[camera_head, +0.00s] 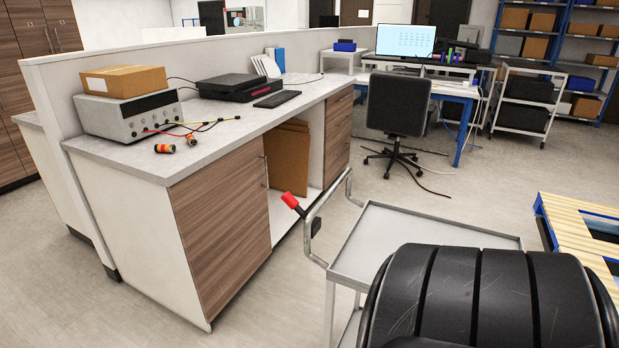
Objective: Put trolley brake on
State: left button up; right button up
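A grey metal trolley (400,237) stands in the lower middle, beside the desk. Its tubular push handle (310,218) rises at its left end. A lever with a red grip (291,201) is fixed to the handle and points up and to the left, with a dark lower part by the tube. The trolley's right side and much of its lower part are hidden by a large black rounded shape in the foreground. I cannot tell the brake's state from the lever. Neither gripper is in view.
A desk (240,138) with wood-fronted cabinets stands close to the left of the trolley. An office chair (397,110) is behind it. A wooden pallet with blue edges (578,230) is at the right.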

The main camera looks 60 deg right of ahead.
aim_at(288, 197)
jog(key=l+z, duration=0.15)
jog(key=z, duration=1.35)
